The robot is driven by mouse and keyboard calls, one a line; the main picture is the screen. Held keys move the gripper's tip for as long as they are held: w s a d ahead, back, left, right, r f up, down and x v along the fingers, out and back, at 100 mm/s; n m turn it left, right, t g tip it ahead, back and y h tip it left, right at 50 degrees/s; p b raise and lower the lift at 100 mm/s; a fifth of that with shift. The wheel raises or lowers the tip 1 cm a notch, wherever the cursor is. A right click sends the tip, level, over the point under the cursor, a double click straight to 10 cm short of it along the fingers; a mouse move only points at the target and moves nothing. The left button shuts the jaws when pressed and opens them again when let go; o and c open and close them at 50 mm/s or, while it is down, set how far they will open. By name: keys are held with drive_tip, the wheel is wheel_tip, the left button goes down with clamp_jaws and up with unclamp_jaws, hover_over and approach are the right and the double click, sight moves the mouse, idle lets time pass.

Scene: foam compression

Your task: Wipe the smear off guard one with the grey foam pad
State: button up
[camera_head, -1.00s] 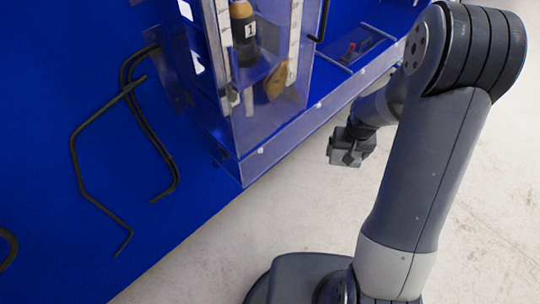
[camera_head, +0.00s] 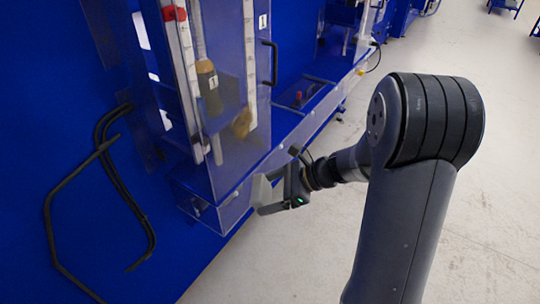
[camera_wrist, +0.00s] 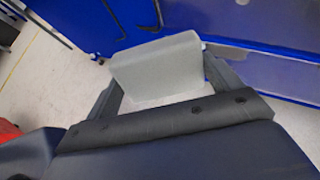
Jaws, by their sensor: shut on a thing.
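Guard one is a clear upright panel (camera_head: 226,85) with a label "1" on the blue machine, in the head view. A brownish smear (camera_head: 241,123) shows at its lower part; I cannot tell whether it lies on the panel's surface or behind it. My gripper (camera_head: 272,192) is in front of the machine's lower ledge, below and right of the smear. It is shut on the grey foam pad (camera_head: 262,190). In the wrist view the pad (camera_wrist: 158,70) sits between the two fingers, broad face showing. The pad looks apart from the panel.
A black handle (camera_head: 273,62) stands right of the guard. A clear-fronted ledge (camera_head: 290,140) runs along the machine's bottom. Bent black hoses (camera_head: 100,190) hang at the left. The pale floor (camera_head: 490,190) at the right is open.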

sight(256, 119)
drive_tip(key=w+r+m+t+y+b, duration=0.1)
drive_tip(key=w+r+m+t, duration=0.15)
drive_tip(key=r+t, duration=0.2)
drive_tip(key=w+r+m+t+y, duration=0.1)
drive_tip(key=r+m+t, duration=0.2)
drive_tip(key=r+t, duration=0.15)
drive_tip(key=shift+g, duration=0.5)
drive_tip(key=shift+w+a+r, duration=0.25)
drive_tip(key=shift+w+a, duration=0.75)
drive_tip(key=shift+a, duration=0.1)
drive_tip(key=shift+w+a+r, duration=0.25)
drive_tip(key=shift+w+a, duration=0.7)
drive_tip(key=shift+a, duration=0.1)
drive_tip(key=shift+x, duration=0.9)
drive_tip(key=shift+w+r, duration=0.1)
drive_tip(key=shift+r, duration=0.05)
drive_tip(key=shift+w+d+p, duration=0.15)
drive_tip(key=shift+w+d, duration=0.95)
drive_tip(key=shift+w, duration=0.3)
drive_tip(key=shift+w+d+p, duration=0.2)
drive_tip(key=shift+w+d, duration=0.9)
drive_tip(key=shift+w, duration=0.25)
drive_tip(key=shift+w+d+p, duration=0.15)
drive_tip(key=shift+w+d, duration=0.95)
drive_tip(key=shift+w, duration=0.3)
drive_tip(key=shift+a, duration=0.1)
